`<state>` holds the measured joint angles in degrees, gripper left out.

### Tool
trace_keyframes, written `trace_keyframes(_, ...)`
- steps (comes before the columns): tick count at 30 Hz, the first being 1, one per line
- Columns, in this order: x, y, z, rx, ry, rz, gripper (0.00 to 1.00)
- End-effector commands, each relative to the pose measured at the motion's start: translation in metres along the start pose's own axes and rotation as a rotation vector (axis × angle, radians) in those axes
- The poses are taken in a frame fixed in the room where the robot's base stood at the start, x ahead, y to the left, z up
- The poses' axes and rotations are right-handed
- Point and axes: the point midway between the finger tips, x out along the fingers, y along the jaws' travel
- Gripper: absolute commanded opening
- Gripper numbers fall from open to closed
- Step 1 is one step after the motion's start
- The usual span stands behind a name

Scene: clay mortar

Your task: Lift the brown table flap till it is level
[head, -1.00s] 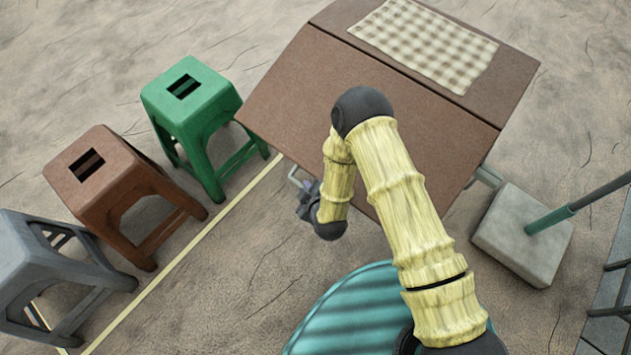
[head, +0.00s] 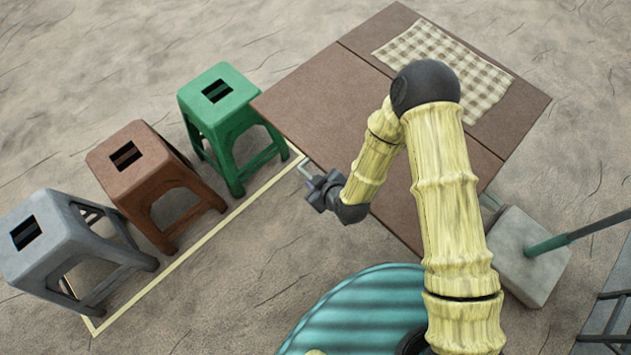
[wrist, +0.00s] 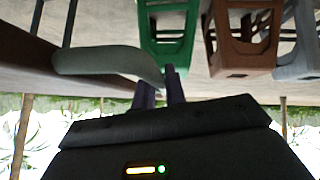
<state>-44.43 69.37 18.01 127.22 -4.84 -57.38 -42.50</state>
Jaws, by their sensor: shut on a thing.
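The brown table flap (head: 310,105) joins the table top (head: 525,100) along a straight seam. In the head view its left edge runs in line with the table's left edge, so it looks about level with the top. A pale bar handle (head: 303,166) sticks out at the flap's near side. My gripper (head: 316,188) is at this handle, below the flap's near edge. In the wrist view the grey-green handle (wrist: 105,61) reaches to my dark fingers (wrist: 173,84), which are shut on it. My arm hides part of the flap.
A checkered cloth (head: 440,65) lies on the table top. Green (head: 218,92), brown (head: 135,160) and grey (head: 50,240) stools stand in a row at left, beside a pale floor line. A grey block with a pole (head: 525,255) stands at right.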

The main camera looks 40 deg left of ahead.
Motion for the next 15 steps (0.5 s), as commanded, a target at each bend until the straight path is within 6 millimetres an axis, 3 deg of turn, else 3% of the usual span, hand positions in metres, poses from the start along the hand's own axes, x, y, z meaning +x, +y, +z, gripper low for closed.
trace_keyframes(10,0.0000,-0.0023,-0.0010,0.000,0.002,-0.007,0.00)
trace_keyframes(11,0.0000,-0.0023,-0.0009,0.000,0.002,-0.007,0.17)
trace_keyframes(12,0.0000,-0.0021,-0.0008,0.000,0.002,-0.006,0.24)
trace_keyframes(14,0.0000,-0.0017,-0.0007,0.000,0.001,-0.005,0.34)
trace_keyframes(15,0.0000,-0.0014,-0.0006,0.000,0.001,-0.005,0.34)
